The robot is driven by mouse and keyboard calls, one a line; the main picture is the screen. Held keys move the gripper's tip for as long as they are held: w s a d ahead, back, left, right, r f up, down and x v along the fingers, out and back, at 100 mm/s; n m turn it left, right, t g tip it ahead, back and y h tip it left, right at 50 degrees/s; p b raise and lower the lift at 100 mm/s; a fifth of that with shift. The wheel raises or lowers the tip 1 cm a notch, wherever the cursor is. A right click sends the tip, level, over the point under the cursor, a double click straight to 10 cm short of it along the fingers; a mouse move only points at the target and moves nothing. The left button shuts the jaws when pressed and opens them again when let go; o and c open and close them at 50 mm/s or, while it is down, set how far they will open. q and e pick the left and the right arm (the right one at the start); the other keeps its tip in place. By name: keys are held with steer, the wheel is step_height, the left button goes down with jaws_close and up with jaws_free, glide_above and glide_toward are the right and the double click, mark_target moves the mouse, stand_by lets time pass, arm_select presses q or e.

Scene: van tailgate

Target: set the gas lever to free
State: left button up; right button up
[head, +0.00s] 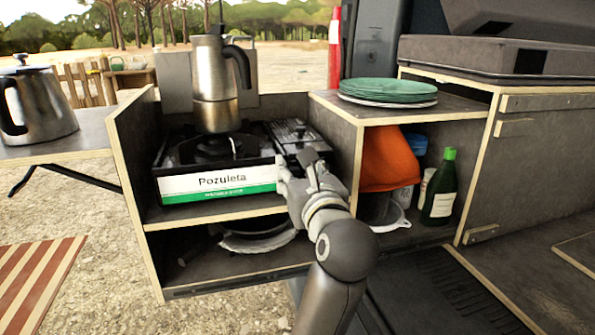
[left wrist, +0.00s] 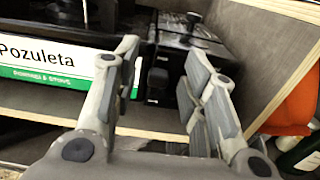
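The camping stove (head: 217,184), labelled "Pozuleta", sits on the upper shelf of the van unit. Its dark gas compartment (head: 292,131) is on the right side; it also shows in the left wrist view (left wrist: 188,32). A small dark part (left wrist: 158,78), which looks like the gas lever, is on the stove's front between my left fingers. Its setting cannot be read. My left gripper (head: 298,165) is in front of the stove's right end. Its fingers (left wrist: 163,58) are apart with nothing held between them. The lever is hidden behind my gripper in the head view. My right gripper is not in view.
A moka pot (head: 216,85) stands on the burner. A wooden partition (head: 338,140) rises close right of my gripper. A kettle (head: 38,105) stands at far left.

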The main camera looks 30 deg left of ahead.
arm_select(q)
step_height(320, 180, up, 10)
stand_by(0.5)
